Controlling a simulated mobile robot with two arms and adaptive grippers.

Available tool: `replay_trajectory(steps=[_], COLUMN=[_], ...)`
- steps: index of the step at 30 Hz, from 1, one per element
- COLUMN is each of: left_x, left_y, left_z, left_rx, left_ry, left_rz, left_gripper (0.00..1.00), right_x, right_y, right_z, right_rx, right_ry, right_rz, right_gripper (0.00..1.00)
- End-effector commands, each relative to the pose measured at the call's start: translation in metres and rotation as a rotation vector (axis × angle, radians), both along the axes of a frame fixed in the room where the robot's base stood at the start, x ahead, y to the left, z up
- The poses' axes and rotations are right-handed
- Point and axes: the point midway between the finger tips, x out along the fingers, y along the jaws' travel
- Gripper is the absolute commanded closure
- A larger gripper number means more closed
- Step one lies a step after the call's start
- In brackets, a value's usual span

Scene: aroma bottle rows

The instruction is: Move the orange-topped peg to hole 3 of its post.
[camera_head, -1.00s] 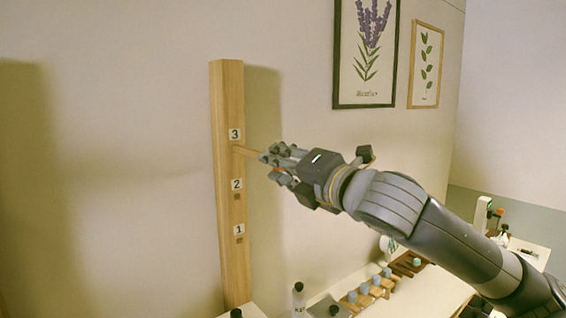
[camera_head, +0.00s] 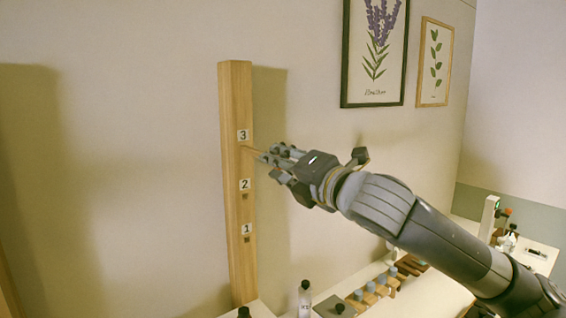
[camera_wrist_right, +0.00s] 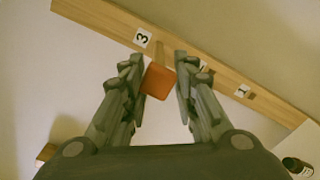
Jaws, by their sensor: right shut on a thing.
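The wooden post (camera_head: 238,210) stands upright against the wall, with number labels 3, 2 and 1 from top to bottom, each with a hole below it. My right gripper (camera_head: 263,158) is level with hole 3 and close to the post's right side. It is shut on the peg (camera_head: 252,149), whose thin wooden shaft meets the post just below label 3. In the right wrist view the peg's orange top (camera_wrist_right: 158,82) sits between the fingers (camera_wrist_right: 158,60), its shaft reaching the post beside label 3. How deep the shaft sits cannot be told. My left gripper is not in view.
Small bottles (camera_head: 305,298) and a wooden rack with blue-topped pieces (camera_head: 370,289) stand on the white table below. Two framed plant pictures (camera_head: 433,62) hang on the wall to the right. The space left of the post is free.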

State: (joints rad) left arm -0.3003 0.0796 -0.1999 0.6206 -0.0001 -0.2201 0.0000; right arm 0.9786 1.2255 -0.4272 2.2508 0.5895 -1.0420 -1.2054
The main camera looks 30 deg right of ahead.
Motion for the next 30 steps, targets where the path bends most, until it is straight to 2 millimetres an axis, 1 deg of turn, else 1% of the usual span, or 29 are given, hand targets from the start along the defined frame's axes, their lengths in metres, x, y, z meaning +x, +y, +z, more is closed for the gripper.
replay_trajectory(steps=[17, 18, 20, 21, 30], left_x=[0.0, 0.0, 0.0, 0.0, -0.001], left_y=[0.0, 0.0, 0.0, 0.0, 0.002], left_z=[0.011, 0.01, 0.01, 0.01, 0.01], left_rx=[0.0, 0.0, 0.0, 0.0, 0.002], left_ry=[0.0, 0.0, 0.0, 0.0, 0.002], left_rz=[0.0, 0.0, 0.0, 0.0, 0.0], left_gripper=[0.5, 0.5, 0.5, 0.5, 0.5], right_x=[0.014, 0.015, 0.014, 0.014, 0.014], right_y=[0.001, 0.001, 0.001, 0.001, 0.001], right_z=[0.0, 0.0, 0.0, 0.0, 0.0], right_rx=[0.001, 0.0, 0.0, 0.0, 0.0], right_ry=[0.001, 0.0, 0.0, 0.0, 0.0], right_rz=[0.001, 0.0, 0.0, 0.0, 0.0], right_gripper=[0.97, 0.69, 0.55, 0.5, 0.5])
